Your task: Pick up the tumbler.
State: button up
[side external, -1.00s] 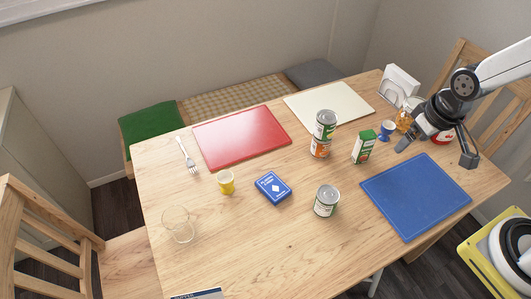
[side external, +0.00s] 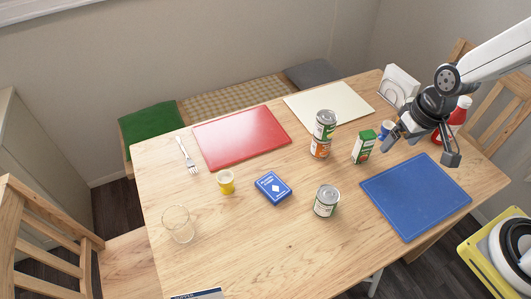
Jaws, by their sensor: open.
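The tumbler (side external: 178,226) is clear glass and stands upright near the front left of the wooden table. Nothing covers it. My gripper (side external: 421,149) is at the right of the picture, above the far edge of the blue mat, with its two fingers spread and nothing between them. It is far from the tumbler, across most of the table.
Red (side external: 240,138), cream (side external: 328,103) and blue (side external: 416,196) boards lie flat. Bare table surrounds the tumbler.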

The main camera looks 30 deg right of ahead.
jog(key=w+a+f+m+g+y, duration=0.1)
jog(key=w+a+f+m+y, duration=0.15)
jog(key=a, duration=0.45)
jog(key=w+a+f+m+g+y, duration=0.1)
jog(key=w+a+f+m+y, duration=0.2)
jog(key=a, duration=0.4)
jog(key=m+t+y, duration=0.2)
jog(key=m+y, duration=0.3)
jog(key=m, duration=0.6)
send_near(192, 226)
jog(key=a+f+m+t, duration=0.2)
jog(key=m, duration=0.1)
jog(key=a+m+t+y, duration=0.1)
jog(key=m, duration=0.1)
jog(key=shift+s+a+f, duration=0.2)
jog(key=shift+s+f, duration=0.05)
jog(key=shift+f, duration=0.15)
jog(key=shift+a+f+m+t, duration=0.25)
jog(key=shift+f+m+t, duration=0.1)
jog(key=shift+f+t, duration=0.1)
jog(key=shift+w, duration=0.1)
jog(key=shift+x, duration=1.3)
jog(key=shift+a, duration=0.1)
jog(key=shift+x, duration=2.45)
